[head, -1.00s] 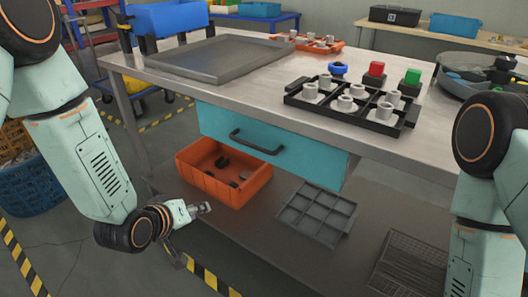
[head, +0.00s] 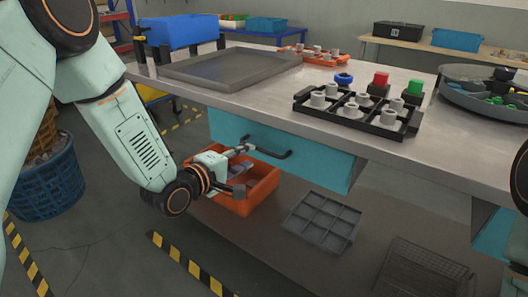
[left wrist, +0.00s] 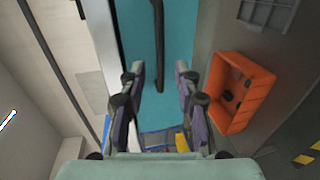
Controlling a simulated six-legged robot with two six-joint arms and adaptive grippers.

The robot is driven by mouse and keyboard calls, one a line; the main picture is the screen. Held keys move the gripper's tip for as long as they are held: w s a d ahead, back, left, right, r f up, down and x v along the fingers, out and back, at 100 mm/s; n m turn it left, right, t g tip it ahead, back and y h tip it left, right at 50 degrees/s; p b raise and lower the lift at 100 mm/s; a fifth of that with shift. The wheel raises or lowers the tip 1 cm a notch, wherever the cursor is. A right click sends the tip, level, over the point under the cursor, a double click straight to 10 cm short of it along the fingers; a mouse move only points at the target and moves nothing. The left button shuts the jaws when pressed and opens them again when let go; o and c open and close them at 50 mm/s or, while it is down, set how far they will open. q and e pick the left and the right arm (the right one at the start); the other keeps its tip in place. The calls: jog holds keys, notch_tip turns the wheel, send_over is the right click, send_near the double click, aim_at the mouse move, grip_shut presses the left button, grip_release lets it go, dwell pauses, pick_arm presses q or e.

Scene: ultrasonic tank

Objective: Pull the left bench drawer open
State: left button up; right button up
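The left bench drawer (head: 325,165) has a teal front and sits under the bench top; it looks shut. Its dark bar handle (head: 274,155) is partly hidden by my left gripper in the head view. My left gripper (head: 246,169) is open in front of the drawer, near the left part of the handle. In the left wrist view the gripper's fingers (left wrist: 160,70) are spread apart. The handle (left wrist: 158,35) runs upright in that picture, ahead of the gap between the fingers, with its lower end near the left fingertip. I cannot tell whether they touch. My right gripper is out of view.
An orange bin (head: 262,188) stands below the drawer, close behind my left gripper. A grey divided tray (head: 322,222) and a wire basket (head: 425,270) lie on the lower shelf. The bench top (head: 235,98) holds a grey tray and a black rack (head: 345,122) with several cups.

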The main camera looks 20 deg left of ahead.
aim_at(261, 151)
pick_arm(q)
jog(key=b+x, duration=0.2)
jog(key=x, duration=0.4)
jog(key=shift+w+d+f, duration=0.15)
jog(key=shift+w+d, duration=0.05)
jog(key=shift+w, duration=0.15)
jog(key=shift+w+d, duration=0.2)
jog(key=shift+w, duration=0.1)
grip_shut()
dwell(0.4)
